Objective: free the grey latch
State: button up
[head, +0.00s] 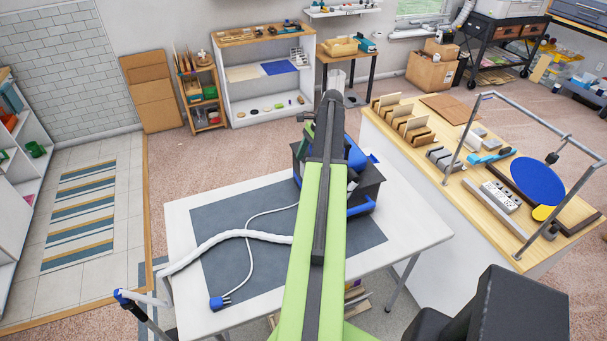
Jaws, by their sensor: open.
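I cannot make out a grey latch in the head view. A dark box-shaped unit (368,188) with blue parts stands at the back right of the white table (415,233). My lime-green and dark arm reaches over the table and covers part of this unit. My gripper's fingertips cannot be seen; the arm seems to hide them, so I cannot tell where they are relative to the unit.
A grey mat (225,246) on the table carries a white cable with a blue plug (219,302). A wooden-topped bench (425,177) at the right holds card racks, a power strip (501,196) and a metal frame (540,122). Carpet is clear behind the table.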

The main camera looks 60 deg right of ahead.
jog(key=shift+w+a+f, duration=0.15)
jog(key=shift+a+f, duration=0.05)
jog(key=shift+f, duration=0.35)
